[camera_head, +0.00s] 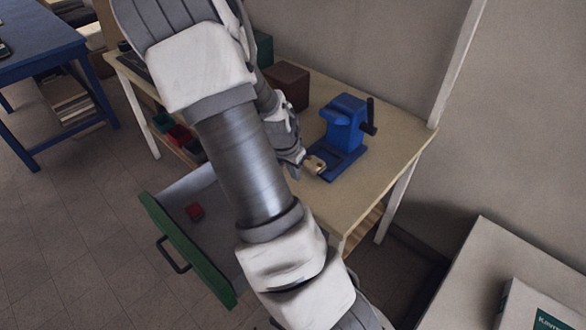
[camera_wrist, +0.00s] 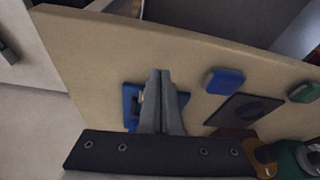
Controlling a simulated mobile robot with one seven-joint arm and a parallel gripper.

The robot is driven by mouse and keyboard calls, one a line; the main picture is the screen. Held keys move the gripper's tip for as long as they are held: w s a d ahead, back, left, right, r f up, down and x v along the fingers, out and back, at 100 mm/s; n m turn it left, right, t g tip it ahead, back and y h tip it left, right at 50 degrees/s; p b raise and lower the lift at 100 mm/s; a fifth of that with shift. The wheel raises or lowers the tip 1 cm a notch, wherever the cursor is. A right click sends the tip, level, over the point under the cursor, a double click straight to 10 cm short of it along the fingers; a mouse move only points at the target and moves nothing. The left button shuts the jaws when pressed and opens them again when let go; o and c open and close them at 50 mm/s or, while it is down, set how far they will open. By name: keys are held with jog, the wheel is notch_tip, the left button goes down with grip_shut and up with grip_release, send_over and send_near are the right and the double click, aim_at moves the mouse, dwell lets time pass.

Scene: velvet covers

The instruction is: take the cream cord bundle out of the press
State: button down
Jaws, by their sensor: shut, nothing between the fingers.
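The blue press (camera_head: 345,122) stands on the wooden bench, with a dark crank handle on its right side. A small cream bundle (camera_head: 316,165) sits at the front left edge of the press's base. My gripper (camera_head: 300,158) is just left of the bundle, partly hidden by my own arm; I cannot tell whether it touches. In the wrist view my gripper's fingers (camera_wrist: 160,74) are together and empty. Behind them a blue base (camera_wrist: 131,92) shows, mostly covered by the fingers, with a small pale patch beside them.
A brown box (camera_head: 287,84) and a green box (camera_head: 263,48) stand at the back of the bench (camera_head: 390,160). A green-fronted drawer (camera_head: 185,252) is open below, with a red block (camera_head: 195,211) inside. A wall rises behind the bench.

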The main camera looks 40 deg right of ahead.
aim_at(310, 166)
jog(key=b+x, duration=0.1)
jog(key=x, duration=0.3)
jog(key=shift+f, duration=0.15)
jog(key=shift+w+d, duration=0.25)
jog(key=shift+d, duration=0.95)
jog(key=shift+w+d, duration=0.15)
jog(key=shift+d, duration=0.6)
jog(key=shift+w+d+b, duration=0.25)
jog(key=shift+d+b, duration=0.15)
jog(key=shift+d, duration=0.65)
